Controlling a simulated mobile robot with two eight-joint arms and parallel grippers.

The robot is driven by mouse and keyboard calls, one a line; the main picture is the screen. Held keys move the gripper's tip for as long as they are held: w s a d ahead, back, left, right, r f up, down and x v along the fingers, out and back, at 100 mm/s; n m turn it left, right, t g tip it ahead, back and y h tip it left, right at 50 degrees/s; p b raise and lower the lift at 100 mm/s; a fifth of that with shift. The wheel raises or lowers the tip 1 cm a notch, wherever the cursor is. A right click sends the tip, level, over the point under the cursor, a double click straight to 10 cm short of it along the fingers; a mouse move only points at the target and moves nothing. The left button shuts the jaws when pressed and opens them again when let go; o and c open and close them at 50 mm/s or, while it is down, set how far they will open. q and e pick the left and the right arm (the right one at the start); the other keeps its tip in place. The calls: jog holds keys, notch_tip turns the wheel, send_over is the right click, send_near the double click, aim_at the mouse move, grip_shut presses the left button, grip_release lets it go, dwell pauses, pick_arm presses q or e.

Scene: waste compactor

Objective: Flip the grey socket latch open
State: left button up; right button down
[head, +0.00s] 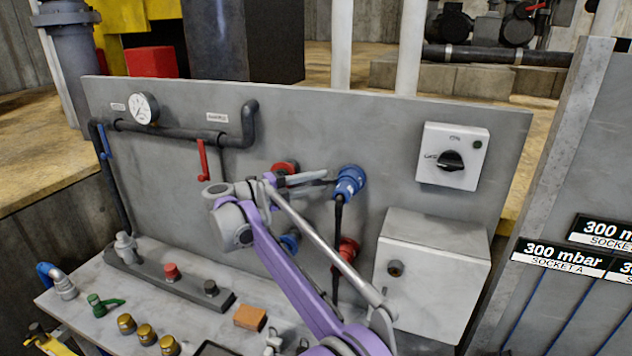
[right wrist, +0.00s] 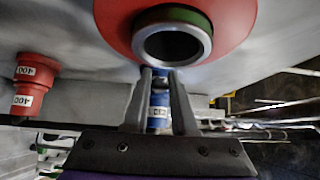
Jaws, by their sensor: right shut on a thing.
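The panel carries a red socket (head: 283,168) and a blue socket (head: 349,181) in the upper row. Below them are another blue socket (head: 290,243) and a red one (head: 347,250). My right gripper (head: 322,179) reaches in front of the panel between the upper sockets. In the right wrist view its two fingers (right wrist: 160,90) are close together, with a small dark grey piece, apparently the latch, between the tips. A red flange with a grey ring (right wrist: 171,44) is just above the tips. The latch's shape and position are mostly hidden. My left gripper is not in view.
A white switch box (head: 452,156) is mounted at the right of the panel, above a pale box (head: 432,275). Dark pipework with a gauge (head: 144,108) and a red lever (head: 203,160) is at the left. Brass fittings, an orange block (head: 250,317) and buttons occupy the ledge.

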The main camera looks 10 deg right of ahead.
jog(key=shift+w+d+m+g+h, duration=0.15)
jog(key=shift+w+m+g, duration=0.1)
jog(key=shift+m+g, duration=0.45)
jog(key=shift+w+m+g+h, duration=0.2)
jog(key=shift+m+g, duration=0.2)
jog(key=shift+g, duration=0.6)
jog(key=c, duration=0.7)
grip_release()
jog(key=shift+d, duration=0.1)
